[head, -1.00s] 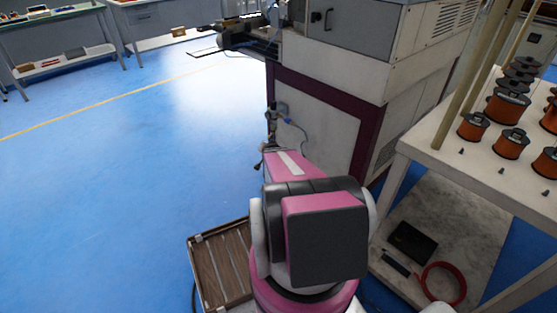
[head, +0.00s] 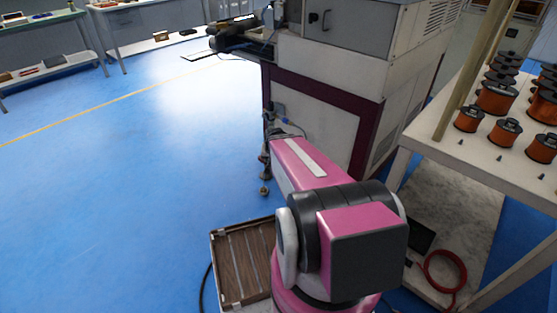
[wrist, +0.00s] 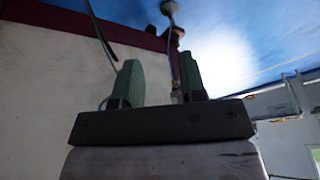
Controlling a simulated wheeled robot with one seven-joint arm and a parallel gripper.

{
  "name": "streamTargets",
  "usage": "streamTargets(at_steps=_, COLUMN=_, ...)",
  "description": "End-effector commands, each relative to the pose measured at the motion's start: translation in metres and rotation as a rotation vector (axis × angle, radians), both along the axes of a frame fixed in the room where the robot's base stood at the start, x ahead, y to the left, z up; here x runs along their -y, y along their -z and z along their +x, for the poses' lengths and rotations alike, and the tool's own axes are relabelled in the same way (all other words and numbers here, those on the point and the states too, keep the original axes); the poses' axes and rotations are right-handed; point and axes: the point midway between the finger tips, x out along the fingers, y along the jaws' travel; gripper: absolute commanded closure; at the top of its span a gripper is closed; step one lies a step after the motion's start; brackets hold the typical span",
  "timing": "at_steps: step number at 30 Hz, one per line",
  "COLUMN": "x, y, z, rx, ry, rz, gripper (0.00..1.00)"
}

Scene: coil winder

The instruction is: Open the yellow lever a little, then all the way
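I cannot make out a yellow lever in either view. In the wrist view my gripper (wrist: 159,82) has its two green fingers standing apart, with no object clearly held between them. A thin upright pipe (wrist: 175,68) shows beyond the gap, nearer the right finger; its distance is unclear. In the head view my gripper is hidden behind my own pink arm. Small fittings with a hose (head: 277,112) sit on the near corner of the machine (head: 318,130), just beyond my arm.
A white table (head: 425,150) with several copper wire spools (head: 495,97) stands at the right. A coiled red hose (head: 443,268) lies on its lower shelf. A brown slatted tray (head: 240,262) is at lower left. The blue floor (head: 130,190) on the left is clear.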

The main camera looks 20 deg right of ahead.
Motion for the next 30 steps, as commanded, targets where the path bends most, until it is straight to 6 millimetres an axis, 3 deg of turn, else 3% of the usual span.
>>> streamTargets(at_steps=14, x=-0.010, y=-0.005, z=-0.009, rx=-0.042, ry=-0.035, rz=-0.003, gripper=0.62)
streamTargets(at_steps=16, x=-0.009, y=-0.005, z=-0.008, rx=-0.041, ry=-0.035, rz=-0.003, gripper=0.76)
streamTargets(at_steps=18, x=-0.008, y=-0.002, z=-0.004, rx=-0.029, ry=-0.032, rz=-0.007, gripper=0.76)
streamTargets(at_steps=23, x=0.001, y=0.014, z=0.025, rx=0.070, ry=-0.012, rz=-0.028, gripper=0.76)
streamTargets(at_steps=30, x=0.024, y=0.051, z=0.094, rx=0.367, ry=0.021, rz=-0.074, gripper=0.76)
